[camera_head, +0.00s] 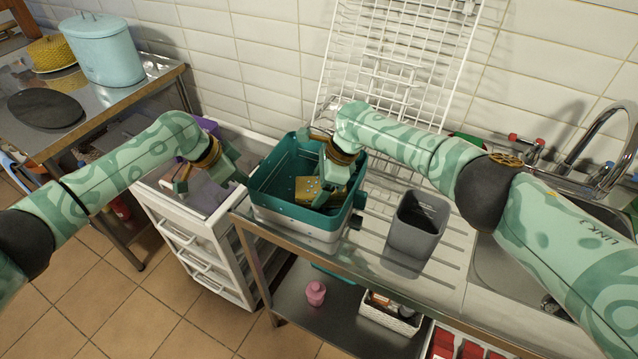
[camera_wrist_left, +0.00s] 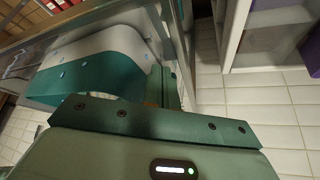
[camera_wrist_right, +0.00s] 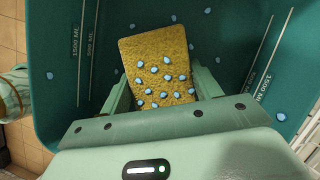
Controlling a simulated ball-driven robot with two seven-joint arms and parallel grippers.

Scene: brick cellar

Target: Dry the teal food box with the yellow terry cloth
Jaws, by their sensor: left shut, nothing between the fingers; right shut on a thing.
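The teal food box (camera_head: 268,212), teal above and white below, stands open near the left end of the steel drainer counter. Blue water drops dot its inner walls in the right wrist view (camera_wrist_right: 232,45) and its outside in the left wrist view (camera_wrist_left: 95,72). My right gripper (camera_head: 322,190) reaches down inside the box and is shut on the yellow terry cloth (camera_wrist_right: 158,60). The cloth has several drops on its face; the fingers hide its lower edges. My left gripper (camera_head: 236,178) is shut and empty, just left of the box, outside it.
A grey tumbler (camera_head: 418,222) stands right of the box, before the sink and tap (camera_head: 600,140). A white wire rack (camera_head: 395,60) leans on the wall behind. A white trolley (camera_head: 212,250) stands left. A side table holds a pale blue pot (camera_head: 103,50).

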